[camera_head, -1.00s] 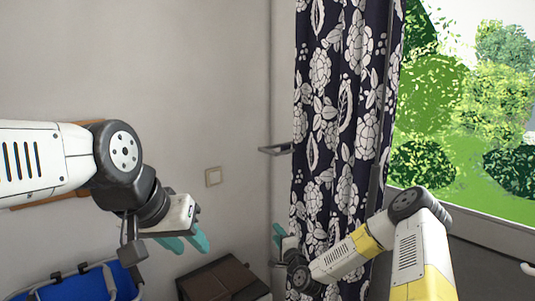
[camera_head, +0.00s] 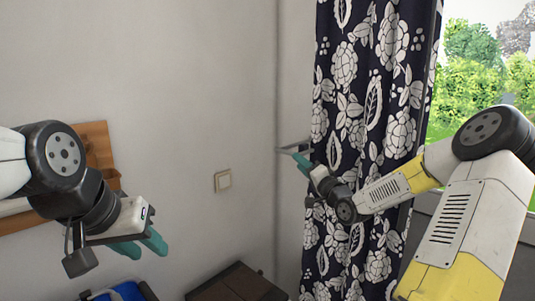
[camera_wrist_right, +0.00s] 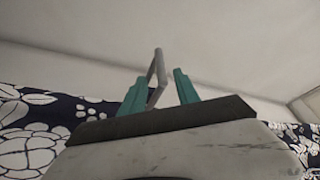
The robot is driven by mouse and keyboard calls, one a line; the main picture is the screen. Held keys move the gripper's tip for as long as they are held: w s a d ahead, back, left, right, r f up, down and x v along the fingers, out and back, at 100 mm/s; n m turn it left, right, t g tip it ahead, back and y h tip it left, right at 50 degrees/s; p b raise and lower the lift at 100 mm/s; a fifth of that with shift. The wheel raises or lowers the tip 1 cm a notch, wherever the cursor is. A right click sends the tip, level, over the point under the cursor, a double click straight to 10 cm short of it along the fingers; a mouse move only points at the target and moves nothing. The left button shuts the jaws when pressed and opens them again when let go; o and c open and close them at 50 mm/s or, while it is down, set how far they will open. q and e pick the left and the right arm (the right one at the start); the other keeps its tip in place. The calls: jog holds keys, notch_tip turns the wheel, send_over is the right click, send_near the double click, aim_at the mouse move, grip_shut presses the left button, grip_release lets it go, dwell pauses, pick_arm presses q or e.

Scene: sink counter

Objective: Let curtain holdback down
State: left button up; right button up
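The curtain holdback (camera_head: 291,148) is a thin grey metal bar. It sticks out from the wall beside the left edge of the dark floral curtain (camera_head: 350,110). In the right wrist view the holdback (camera_wrist_right: 157,72) rises between the two teal fingers. My right gripper (camera_head: 302,160) is at the holdback; in the wrist view its fingers (camera_wrist_right: 158,92) stand apart, with a gap visible beside the bar. The curtain hangs behind my right wrist. My left gripper (camera_head: 142,247) is away from the holdback, at the lower left, with its teal fingers apart and nothing between them.
A light switch (camera_head: 222,181) is on the wall between my arms. A dark brown box (camera_head: 236,284) and a blue container (camera_head: 122,292) are low down. A wooden board (camera_head: 97,145) is on the left wall. The window (camera_head: 490,60) is at the right.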

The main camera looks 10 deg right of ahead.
aim_at(289, 153)
jog(key=x, duration=0.7)
jog(key=shift+w+a+r, duration=0.15)
jog(key=shift+w, duration=0.2)
jog(key=shift+c, duration=0.2)
grip_shut()
dwell(0.9)
